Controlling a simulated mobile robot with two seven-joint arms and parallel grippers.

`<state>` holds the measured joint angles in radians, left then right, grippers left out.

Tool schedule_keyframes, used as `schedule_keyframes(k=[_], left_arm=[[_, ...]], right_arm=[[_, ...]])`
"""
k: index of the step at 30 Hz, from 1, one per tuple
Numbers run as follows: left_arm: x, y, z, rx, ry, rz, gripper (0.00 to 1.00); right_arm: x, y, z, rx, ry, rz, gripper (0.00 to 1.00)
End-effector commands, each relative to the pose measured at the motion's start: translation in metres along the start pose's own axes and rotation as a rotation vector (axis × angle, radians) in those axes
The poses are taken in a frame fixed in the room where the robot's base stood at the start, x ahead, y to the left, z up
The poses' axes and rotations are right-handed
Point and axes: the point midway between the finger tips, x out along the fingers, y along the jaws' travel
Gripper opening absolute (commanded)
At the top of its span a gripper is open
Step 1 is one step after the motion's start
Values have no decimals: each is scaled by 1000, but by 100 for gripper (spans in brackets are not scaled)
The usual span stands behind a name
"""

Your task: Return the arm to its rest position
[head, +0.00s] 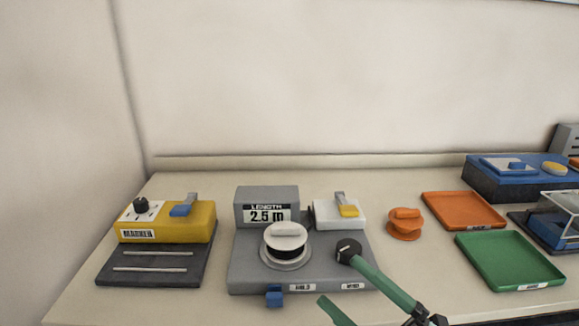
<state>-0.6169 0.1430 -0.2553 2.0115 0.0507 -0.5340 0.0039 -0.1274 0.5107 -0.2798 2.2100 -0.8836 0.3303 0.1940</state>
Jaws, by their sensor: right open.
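My right gripper (341,281) comes in from the bottom edge, with two green fingers spread apart and nothing between them. Its upper fingertip is at the black knob (348,249) of the grey winding machine (240,272); I cannot tell whether they touch. The lower finger is cut by the bottom edge of the view. A white-topped spool (286,240) sits on the machine, and the display (266,214) behind it reads 2.5 m. My left gripper is not in view.
A yellow marker device (195,222) with a dark slotted plate (150,268) stands at the left. An orange spool (404,224), orange tray (450,215), green tray (510,262) and blue machine (500,184) are at the right. Both trays are empty.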

Motion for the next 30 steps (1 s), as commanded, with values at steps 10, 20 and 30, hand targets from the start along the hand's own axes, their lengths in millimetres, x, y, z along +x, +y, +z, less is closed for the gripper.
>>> schedule_keyframes(k=[10,20,30], left_arm=[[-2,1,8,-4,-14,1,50],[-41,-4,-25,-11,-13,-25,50],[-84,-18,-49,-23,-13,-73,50]], right_arm=[[-139,-185,94,907,-936,7,100],[-214,-246,26,1307,-1329,-125,100],[-220,-196,18,1280,-1358,-83,100]])
